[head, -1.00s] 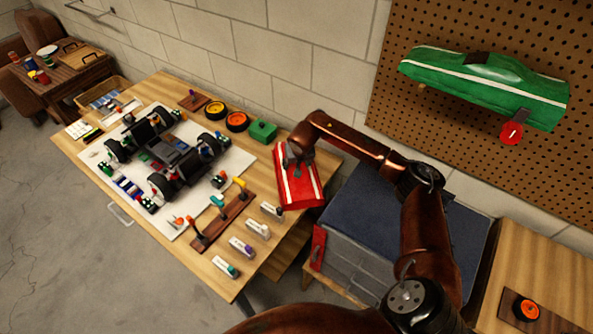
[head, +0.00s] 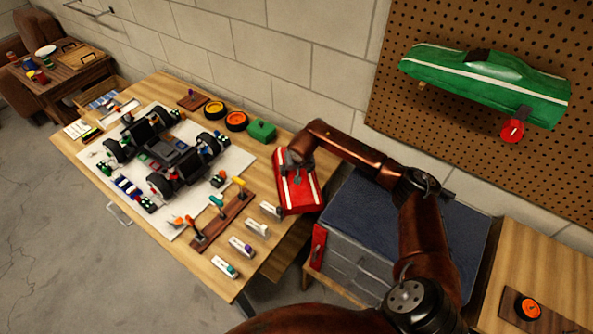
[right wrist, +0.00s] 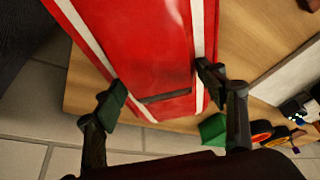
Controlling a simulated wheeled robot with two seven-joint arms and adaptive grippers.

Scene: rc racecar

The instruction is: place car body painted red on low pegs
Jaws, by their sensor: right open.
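The red car body with white stripes (head: 306,193) lies at the right end of the wooden workbench. My right gripper (head: 293,163) is over its far end. In the right wrist view, the red body (right wrist: 145,50) fills the upper middle, with a dark slot near its end. The open fingers of my right gripper (right wrist: 163,86) are near its two long edges; whether they touch it is unclear. A green car body (head: 485,85) is mounted on the pegboard (head: 400,120). A short peg (head: 422,87) shows below its left end. My left gripper is not in view.
A car chassis (head: 165,150) stands on a white mat (head: 232,163), with tools in a wooden rack (head: 222,218) before it. Yellow and orange wheels and a green box (head: 261,131) are by the wall. A blue-topped cabinet (head: 400,235) stands right of the bench.

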